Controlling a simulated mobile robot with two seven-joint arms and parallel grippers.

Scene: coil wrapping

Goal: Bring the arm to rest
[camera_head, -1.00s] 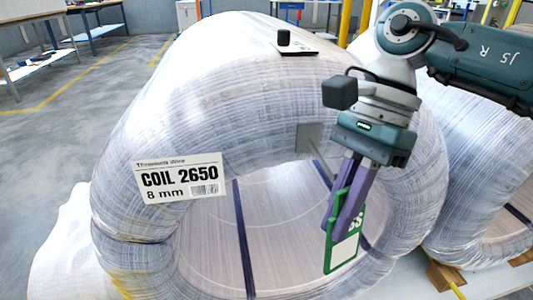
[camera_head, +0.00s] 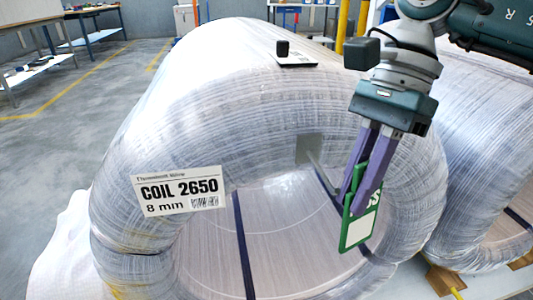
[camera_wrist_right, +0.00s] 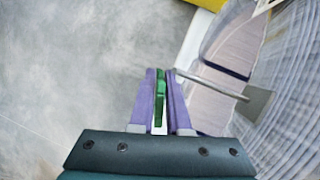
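My right gripper (camera_head: 362,186) has purple fingers and is shut on a green and white tag (camera_head: 359,228). It holds the tag in front of the opening of a large wrapped coil (camera_head: 150,130). In the right wrist view the tag (camera_wrist_right: 160,97) shows edge-on between the purple fingers (camera_wrist_right: 160,100). The coil carries a white label (camera_head: 178,191) reading "COIL 2650 8 mm". My left gripper is not in view.
A grey plate with a rod (camera_head: 310,150) sits at the coil's inner wall. A second wrapped coil (camera_head: 490,160) is close on the right. Open floor (camera_head: 50,150) lies to the left.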

